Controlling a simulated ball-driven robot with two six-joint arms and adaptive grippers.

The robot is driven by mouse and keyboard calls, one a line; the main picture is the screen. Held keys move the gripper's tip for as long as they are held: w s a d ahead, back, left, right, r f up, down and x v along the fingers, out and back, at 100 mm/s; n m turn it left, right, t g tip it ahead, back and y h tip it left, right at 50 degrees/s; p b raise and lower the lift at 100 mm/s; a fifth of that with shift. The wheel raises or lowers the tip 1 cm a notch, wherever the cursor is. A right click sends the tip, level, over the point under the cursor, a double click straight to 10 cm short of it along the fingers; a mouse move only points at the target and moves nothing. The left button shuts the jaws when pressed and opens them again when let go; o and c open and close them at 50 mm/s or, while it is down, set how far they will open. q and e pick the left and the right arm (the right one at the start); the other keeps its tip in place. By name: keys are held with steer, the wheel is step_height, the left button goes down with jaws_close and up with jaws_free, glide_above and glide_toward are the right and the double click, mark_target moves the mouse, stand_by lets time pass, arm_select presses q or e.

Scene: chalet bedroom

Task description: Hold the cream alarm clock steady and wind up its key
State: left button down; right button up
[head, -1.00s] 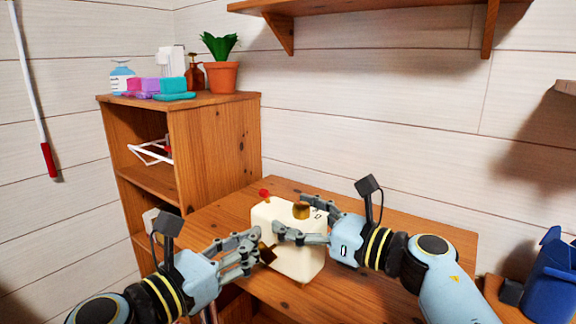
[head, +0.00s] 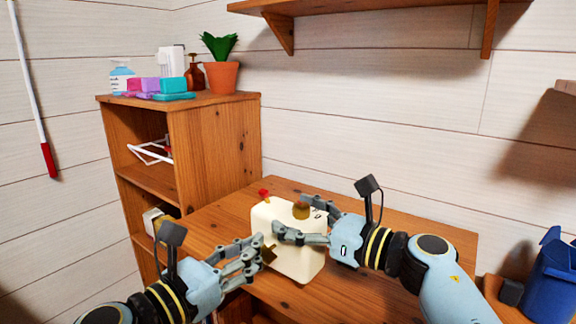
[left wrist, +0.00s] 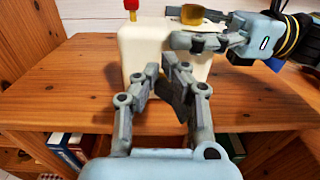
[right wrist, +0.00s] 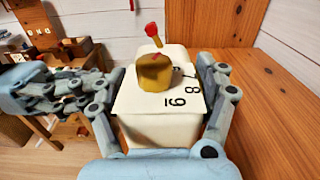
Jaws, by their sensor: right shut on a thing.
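The cream alarm clock (head: 291,259) stands on the wooden desk, with a red knob (head: 264,193) and a brass-coloured knob (head: 301,211) on top. Black digits show on its top in the right wrist view (right wrist: 160,131). My right gripper (head: 288,214) is shut on the clock, with one finger along each side. My left gripper (head: 260,252) is at the clock's near left side, its fingers parted around the dark brown key (head: 268,255). The key shows between the left fingers in the left wrist view (left wrist: 172,97), partly hidden by them.
The wooden desk (head: 400,222) is clear behind and right of the clock. A wooden shelf unit (head: 215,140) with a potted plant (head: 222,75) and bottles stands at the left. A blue bin (head: 553,278) is at the far right.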

arm_select(q)
steer(key=shift+s+d, duration=0.2)
steer(key=shift+d, duration=0.1)
stand_by(0.4)
steer(key=shift+s+d, duration=0.4)
steer(key=shift+d, duration=0.1)
steer(key=shift+f, duration=0.1)
steer(key=r+v, duration=0.1)
steer(key=v, duration=0.5)
stand_by(0.6)
steer(key=shift+a, duration=0.15)
